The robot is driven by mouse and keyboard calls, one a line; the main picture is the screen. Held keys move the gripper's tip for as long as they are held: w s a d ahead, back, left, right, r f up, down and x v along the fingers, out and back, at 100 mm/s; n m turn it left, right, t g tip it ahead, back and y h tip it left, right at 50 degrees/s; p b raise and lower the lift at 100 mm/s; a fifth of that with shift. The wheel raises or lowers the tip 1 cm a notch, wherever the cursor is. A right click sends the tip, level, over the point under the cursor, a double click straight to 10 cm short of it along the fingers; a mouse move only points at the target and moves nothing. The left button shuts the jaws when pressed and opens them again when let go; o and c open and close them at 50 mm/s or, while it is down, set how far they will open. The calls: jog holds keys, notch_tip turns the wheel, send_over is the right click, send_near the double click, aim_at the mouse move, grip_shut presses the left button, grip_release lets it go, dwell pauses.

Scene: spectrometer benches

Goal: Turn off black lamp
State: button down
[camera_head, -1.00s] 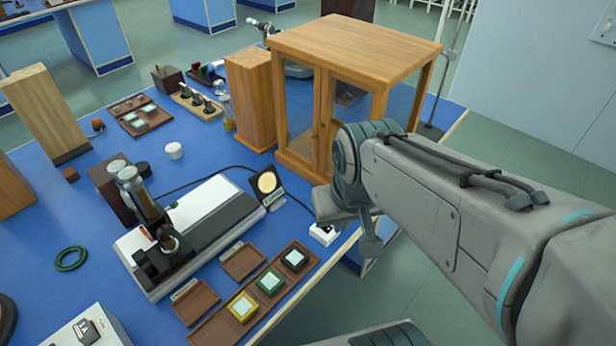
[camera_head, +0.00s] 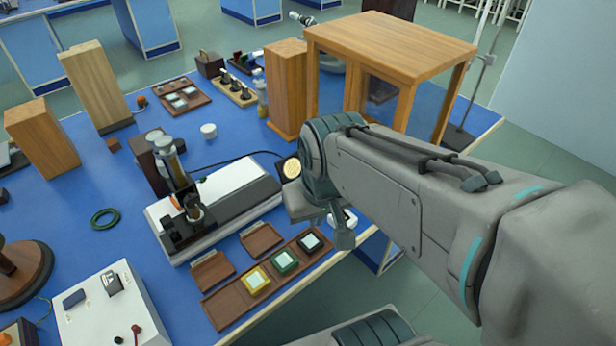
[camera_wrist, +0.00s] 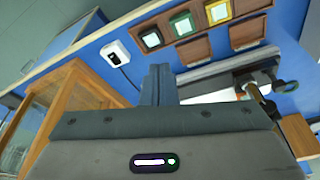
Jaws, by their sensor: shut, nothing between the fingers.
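A small white switch box (camera_head: 342,218) sits near the edge, partly covered by my gripper (camera_head: 343,238). The wrist view shows this box (camera_wrist: 115,53) with a dark rocker on top, left of my gripper's fingers (camera_wrist: 160,72). The fingers are closed together and empty, and appear apart from the box. I cannot see the lamp in the wrist view.
The wooden cabinet (camera_head: 390,40) stands behind my arm. A brown tray with yellow, green and black framed squares (camera_head: 275,280) lies along the front edge. A white and black instrument (camera_head: 225,208) sits left of the lamp.

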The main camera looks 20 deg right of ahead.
jog(key=shift+d, duration=0.1)
notch_tip(320, 180, up, 6)
jog(key=r+n+g+b, duration=0.1)
jog(key=n+g+b, duration=0.1)
jog(key=n, duration=2)
send_over(342, 214)
jog(key=s+d, duration=0.1)
jog(key=s, duration=0.2)
jog(key=shift+w+f, duration=0.15)
jog(key=shift+f, duration=0.1)
jog(key=w+f, duration=0.1)
jog(key=f, duration=1.5)
jog(key=w+a+f, duration=0.1)
jog(key=f, duration=0.6)
jog(key=shift+w+f+b, duration=0.35)
jog(key=shift+f+b, duration=0.05)
